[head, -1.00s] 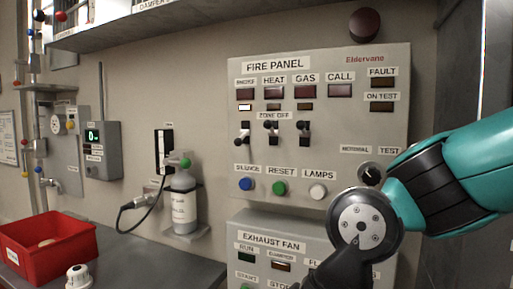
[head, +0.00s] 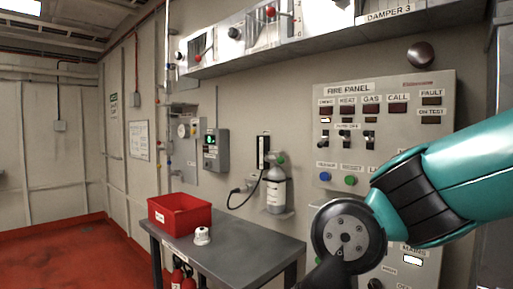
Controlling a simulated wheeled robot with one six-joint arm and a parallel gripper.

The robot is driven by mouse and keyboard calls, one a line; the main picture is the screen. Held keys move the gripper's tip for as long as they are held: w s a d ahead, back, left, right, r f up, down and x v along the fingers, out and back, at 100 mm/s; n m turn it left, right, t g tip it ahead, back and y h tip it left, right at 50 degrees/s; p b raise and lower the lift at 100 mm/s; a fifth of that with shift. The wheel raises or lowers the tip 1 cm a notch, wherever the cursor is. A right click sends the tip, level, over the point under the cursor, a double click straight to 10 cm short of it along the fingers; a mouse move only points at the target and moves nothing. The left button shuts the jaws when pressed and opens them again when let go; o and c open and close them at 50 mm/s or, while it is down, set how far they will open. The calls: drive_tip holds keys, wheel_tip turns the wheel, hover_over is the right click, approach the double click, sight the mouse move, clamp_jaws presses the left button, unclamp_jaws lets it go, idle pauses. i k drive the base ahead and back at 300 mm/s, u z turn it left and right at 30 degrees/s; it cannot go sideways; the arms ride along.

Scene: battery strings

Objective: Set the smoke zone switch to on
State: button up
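The grey fire panel (head: 387,160) is on the wall at the right in the head view. Its smoke zone switch (head: 325,138) is the leftmost in a row of three, and its lever appears lower than those of the heat switch (head: 347,135) and gas switch (head: 370,138). A small white lamp (head: 325,120) is lit under the smoke window. My arm crosses the lower right of the panel and hides part of its bottom row. My gripper's fingers are not visible; only the wrist shows, below and apart from the switches.
A second panel (head: 427,262) below is mostly hidden by my arm. A bottle (head: 275,193) hangs on the wall.

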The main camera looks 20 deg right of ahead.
sight(320, 144)
drive_tip(key=u, duration=1.05)
drive_tip(key=i, duration=1.3)
drive_tip(key=z, duration=1.25)
